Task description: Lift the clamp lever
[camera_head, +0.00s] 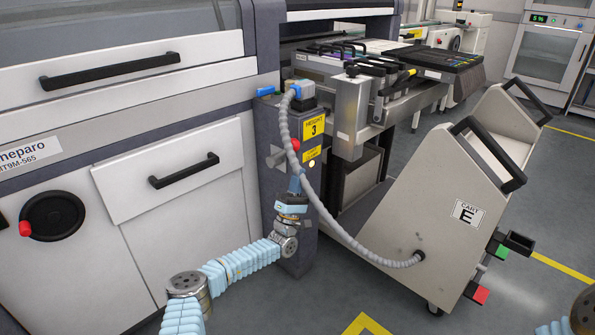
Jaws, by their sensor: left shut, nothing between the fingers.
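The clamp lever appears to be the small lever with a red knob (295,145) on the front of the dark grey post (303,245). The post carries a yellow label reading 3. My left arm, in a light-blue sleeve, reaches up from the bottom left. Its gripper (296,178) points upward just below the red knob and is shut with nothing held. The gripper is small and partly overlapped by the grey hose, so I cannot tell whether it touches the lever. My right gripper is out of view; only a piece of my right arm shows at the bottom right corner.
A ribbed grey hose (320,205) runs from the blue-and-grey connector (303,90) on the post to the cart. Cart E (400,215) stands right of the post, with black handles and red and green pedals. A white machine (190,195) with drawers fills the left. Floor is open in front.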

